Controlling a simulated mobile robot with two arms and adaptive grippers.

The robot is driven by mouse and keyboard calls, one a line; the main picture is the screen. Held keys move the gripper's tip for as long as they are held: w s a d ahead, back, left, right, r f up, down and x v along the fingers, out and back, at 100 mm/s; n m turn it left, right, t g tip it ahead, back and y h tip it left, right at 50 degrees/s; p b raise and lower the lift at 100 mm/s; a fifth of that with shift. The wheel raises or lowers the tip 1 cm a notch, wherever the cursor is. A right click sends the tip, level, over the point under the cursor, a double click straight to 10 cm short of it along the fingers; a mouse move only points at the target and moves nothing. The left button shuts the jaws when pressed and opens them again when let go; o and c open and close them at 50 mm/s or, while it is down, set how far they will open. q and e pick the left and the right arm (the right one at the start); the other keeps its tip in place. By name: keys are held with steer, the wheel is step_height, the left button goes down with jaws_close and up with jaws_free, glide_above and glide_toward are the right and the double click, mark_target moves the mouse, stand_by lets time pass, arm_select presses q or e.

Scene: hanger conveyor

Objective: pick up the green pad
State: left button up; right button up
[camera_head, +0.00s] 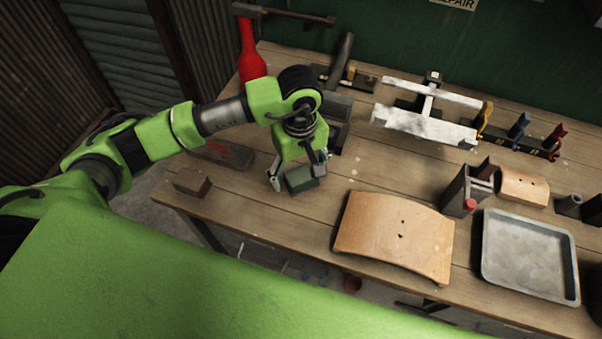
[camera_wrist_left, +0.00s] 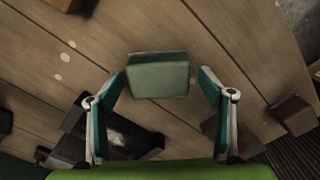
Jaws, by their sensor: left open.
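The green pad (camera_head: 301,179) is a small dark green block lying on the wooden table, toward its left front part. In the left wrist view the pad (camera_wrist_left: 158,77) shows as a pale green block in the middle, just beyond the fingertips. My left gripper (camera_head: 298,178) points down over the pad, with its fingers apart. In the left wrist view its two fingers (camera_wrist_left: 163,82) are open, one toward each side of the pad, with gaps left and right. I cannot tell whether any finger touches it. My right gripper is not in view.
A brown block (camera_head: 192,182) lies left of the pad near the table edge. A curved wooden board (camera_head: 396,236) and a grey metal tray (camera_head: 527,288) are to the right. A red bottle-shaped object (camera_head: 250,52) stands at the back left. Bare table lies between pad and board.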

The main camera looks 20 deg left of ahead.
arm_select(q)
steer(key=c, duration=1.4)
steer(key=shift+o, duration=0.2)
steer(key=shift+w+r+b, duration=0.1)
steer(key=shift+r+b, duration=0.35)
steer(key=shift+b, duration=0.2)
steer(key=s+d+r+b, duration=0.3)
steer(key=s+r+b, duration=0.2)
steer(key=s+r, duration=0.7)
steer(key=shift+s, duration=0.9)
